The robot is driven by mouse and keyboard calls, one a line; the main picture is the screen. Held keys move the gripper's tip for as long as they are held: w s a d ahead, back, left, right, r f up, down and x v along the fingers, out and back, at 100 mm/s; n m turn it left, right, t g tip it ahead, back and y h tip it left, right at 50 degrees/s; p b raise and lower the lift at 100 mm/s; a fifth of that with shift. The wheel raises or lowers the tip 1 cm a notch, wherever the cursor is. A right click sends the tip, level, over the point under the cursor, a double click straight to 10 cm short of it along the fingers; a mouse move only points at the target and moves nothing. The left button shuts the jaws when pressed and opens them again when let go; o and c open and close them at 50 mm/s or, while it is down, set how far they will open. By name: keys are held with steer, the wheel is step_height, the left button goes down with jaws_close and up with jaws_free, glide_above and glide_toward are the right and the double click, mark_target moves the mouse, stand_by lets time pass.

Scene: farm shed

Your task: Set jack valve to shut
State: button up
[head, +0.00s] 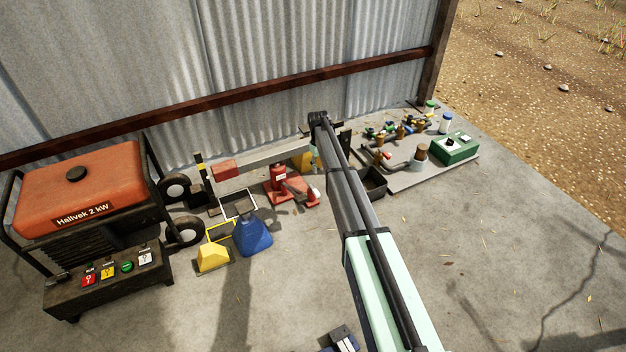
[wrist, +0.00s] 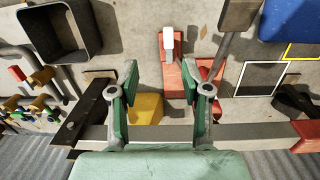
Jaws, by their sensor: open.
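The red jack (head: 278,178) stands on the concrete floor near the wall, beside the long grey beam, with a pale label on its body. A red part with a white end (head: 313,192) lies to its right in the head view. In the wrist view the white-ended piece (wrist: 167,40) shows above a red block (wrist: 175,80), just beyond my fingertips. More red shows behind the right finger. I cannot tell the valve's setting. My gripper (wrist: 159,82) is open and empty, over the beam and facing the red parts. In the head view my arm hides it.
A yellow block (wrist: 145,107) is by the grey beam (wrist: 240,132). A dark open box (wrist: 58,35) is at left in the wrist view. A board with pipes and a green box (head: 455,148) stands right; blue (head: 253,237) and yellow weights and a generator (head: 80,185) stand left.

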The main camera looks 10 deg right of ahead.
mark_target(317, 193)
steer(key=shift+y, duration=0.3)
steer(key=f+b, duration=0.1)
steer(key=f, duration=0.4)
steer(key=f+b, duration=0.2)
steer(key=f, duration=0.4)
steer(key=w+a+f+b, duration=0.1)
steer(key=f+b, duration=0.1)
steer(key=f, duration=0.4)
steer(key=shift+a+f, duration=0.1)
steer(key=shift+f, duration=0.05)
steer(key=shift+c, duration=0.4)
jaws_close()
